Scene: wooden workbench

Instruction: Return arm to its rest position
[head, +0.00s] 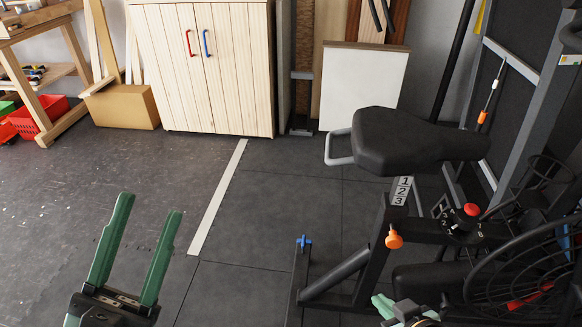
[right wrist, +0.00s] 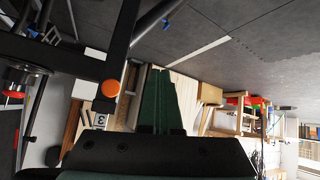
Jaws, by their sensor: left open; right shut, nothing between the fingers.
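My left gripper (head: 150,206) is in the lower left of the head view. Its two green fingers point up and stand apart, with only floor between them. My right gripper (head: 383,303) shows partly at the lower right edge of the head view, close to the exercise bike and partly cut off. In the right wrist view the green fingers of my right gripper (right wrist: 160,72) lie together, with nothing seen between them.
An exercise bike (head: 410,140) with a black seat, orange knob and fan wheel stands at the right, near my right arm. A wooden cabinet (head: 232,90), cardboard box (head: 122,108) and wooden workbench (head: 45,12) stand behind. The middle floor is clear.

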